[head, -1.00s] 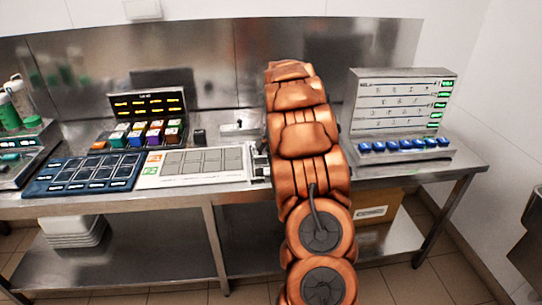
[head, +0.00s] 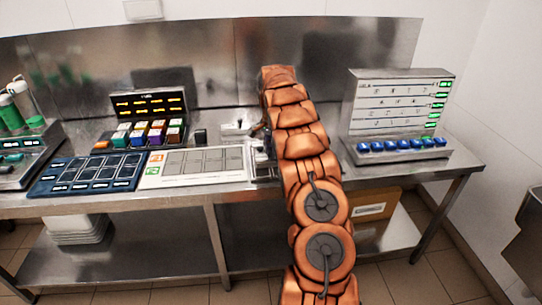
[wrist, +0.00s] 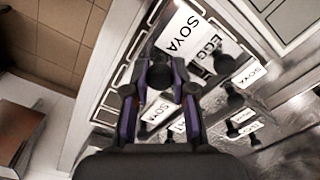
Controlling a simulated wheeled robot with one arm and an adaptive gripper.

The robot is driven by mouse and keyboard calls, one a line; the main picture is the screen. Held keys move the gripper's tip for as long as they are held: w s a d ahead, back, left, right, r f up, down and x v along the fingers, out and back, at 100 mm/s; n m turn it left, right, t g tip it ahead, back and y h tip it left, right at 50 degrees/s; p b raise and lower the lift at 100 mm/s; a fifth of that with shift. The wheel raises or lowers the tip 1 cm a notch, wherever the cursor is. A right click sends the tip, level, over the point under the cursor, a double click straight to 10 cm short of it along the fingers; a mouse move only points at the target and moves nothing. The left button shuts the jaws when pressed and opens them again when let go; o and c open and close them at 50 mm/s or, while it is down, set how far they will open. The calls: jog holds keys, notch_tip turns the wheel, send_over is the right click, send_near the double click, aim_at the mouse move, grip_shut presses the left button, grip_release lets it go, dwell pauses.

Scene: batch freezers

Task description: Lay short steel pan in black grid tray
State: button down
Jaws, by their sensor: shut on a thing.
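My gripper (wrist: 158,75) is shut on a black knob in the wrist view, above a rack of steel pieces with black knobs and white labels. The labels read SOYA (wrist: 184,33) and EGG (wrist: 213,43), among others. Whether the knob belongs to the short steel pan, and whether it is lifted clear, I cannot tell. In the head view my arm hides most of the gripper and this rack (head: 262,162). The dark grid tray (head: 122,166) lies at the left of the bench, apart from the gripper.
A white board with grey panels (head: 150,182) lies between the dark tray and my arm; colored boxes (head: 157,133) and a lit display (head: 148,102) stand behind. A panel with blue knobs (head: 405,148) stands at right. The bench's front edge is near.

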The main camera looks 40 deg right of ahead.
jog(key=shift+w+d+f, duration=0.1)
jog(key=shift+w, duration=0.1)
jog(key=shift+f, duration=0.1)
notch_tip(320, 180, down, 2)
jog(key=shift+f+p, duration=0.15)
jog(key=shift+p, duration=0.85)
jog(key=shift+f, duration=0.45)
jog(key=shift+f, duration=0.1)
jog(key=c, duration=1)
grip_release()
jog(key=shift+o, duration=0.2)
jog(key=shift+r+b, duration=1.9)
jog(key=shift+r, duration=4.15)
